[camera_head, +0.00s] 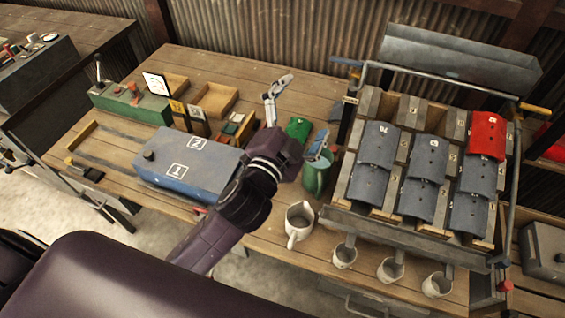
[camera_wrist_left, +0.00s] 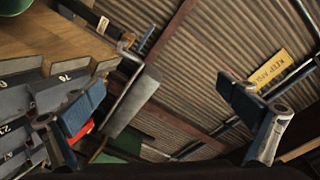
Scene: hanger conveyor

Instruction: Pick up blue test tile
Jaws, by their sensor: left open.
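My left gripper (camera_head: 302,110) is open and empty, its fingers spread above the back middle of the bench. Its two fingers with blue pads also show wide apart in the left wrist view (camera_wrist_left: 165,118). I cannot pick out with certainty which thing is the blue test tile. My right gripper is not in view.
A blue box (camera_head: 190,165) marked 1 and 2 and a green instrument (camera_head: 130,105) stand on the left. A green mug (camera_head: 315,178) and a white jug (camera_head: 299,222) stand close to my left arm. More white cups stand before the rack (camera_head: 375,222).

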